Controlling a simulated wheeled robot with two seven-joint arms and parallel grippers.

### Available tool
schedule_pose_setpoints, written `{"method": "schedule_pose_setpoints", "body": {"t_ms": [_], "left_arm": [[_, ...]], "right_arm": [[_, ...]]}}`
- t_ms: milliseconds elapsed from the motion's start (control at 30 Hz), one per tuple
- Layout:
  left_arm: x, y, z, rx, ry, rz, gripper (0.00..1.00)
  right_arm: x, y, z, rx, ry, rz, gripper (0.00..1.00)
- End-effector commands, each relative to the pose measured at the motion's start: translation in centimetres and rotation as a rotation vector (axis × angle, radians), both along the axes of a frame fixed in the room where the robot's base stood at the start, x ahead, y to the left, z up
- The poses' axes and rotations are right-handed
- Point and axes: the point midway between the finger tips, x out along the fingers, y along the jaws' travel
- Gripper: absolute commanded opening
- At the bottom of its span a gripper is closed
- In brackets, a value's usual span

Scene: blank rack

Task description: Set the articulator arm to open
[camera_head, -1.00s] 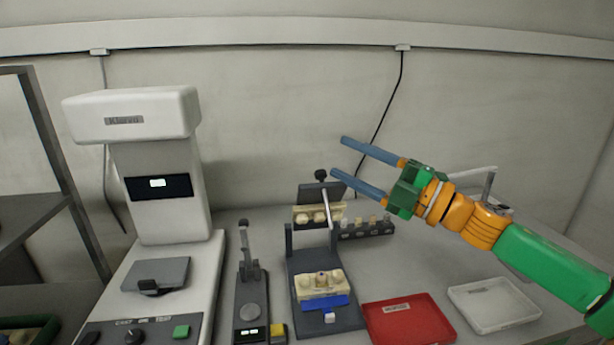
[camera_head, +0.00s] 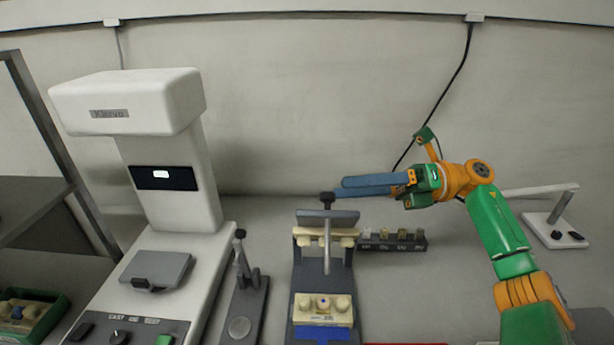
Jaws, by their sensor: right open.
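The articulator (camera_head: 302,272) stands on the bench at the middle, a dark grey frame. Its upper arm (camera_head: 327,217) is tilted up at the back, with a dark knob (camera_head: 327,197) on top and an upper cast (camera_head: 310,237) under it. A lower cast (camera_head: 323,308) sits on a blue block on the base, with a clear gap between the casts. My right gripper (camera_head: 341,188) is open and empty, its blue fingers pointing left, overlapping in this view, just behind or beside the knob; contact cannot be told. My left gripper is not in view.
A tall white machine (camera_head: 168,200) stands at the left, with a small grey device (camera_head: 247,300) between it and the articulator. A rack of small samples (camera_head: 392,242) lies right of the articulator. A white lamp-like stand (camera_head: 555,230) is at the far right. Bare bench lies between.

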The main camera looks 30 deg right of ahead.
Motion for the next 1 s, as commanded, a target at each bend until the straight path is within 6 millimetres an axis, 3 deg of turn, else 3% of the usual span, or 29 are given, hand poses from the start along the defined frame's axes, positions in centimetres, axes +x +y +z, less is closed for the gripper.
{"method": "schedule_pose_setpoints", "body": {"t_ms": [167, 500, 767, 867, 1000], "left_arm": [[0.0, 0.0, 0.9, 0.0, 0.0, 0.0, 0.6], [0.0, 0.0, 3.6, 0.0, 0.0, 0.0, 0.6], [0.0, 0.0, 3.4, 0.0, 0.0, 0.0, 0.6], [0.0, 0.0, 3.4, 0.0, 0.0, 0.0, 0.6], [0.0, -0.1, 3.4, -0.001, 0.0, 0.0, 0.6]], "right_arm": [[-0.7, 0.5, -0.3, -0.026, 0.006, 0.036, 0.59], [1.1, 6.1, -0.1, -0.023, 0.005, 0.035, 0.59], [1.3, 6.6, -0.4, -0.024, 0.003, 0.032, 0.59], [1.3, 6.5, -0.4, -0.024, 0.003, 0.032, 0.38], [1.3, 6.5, -0.4, -0.024, 0.003, 0.032, 0.0]]}}
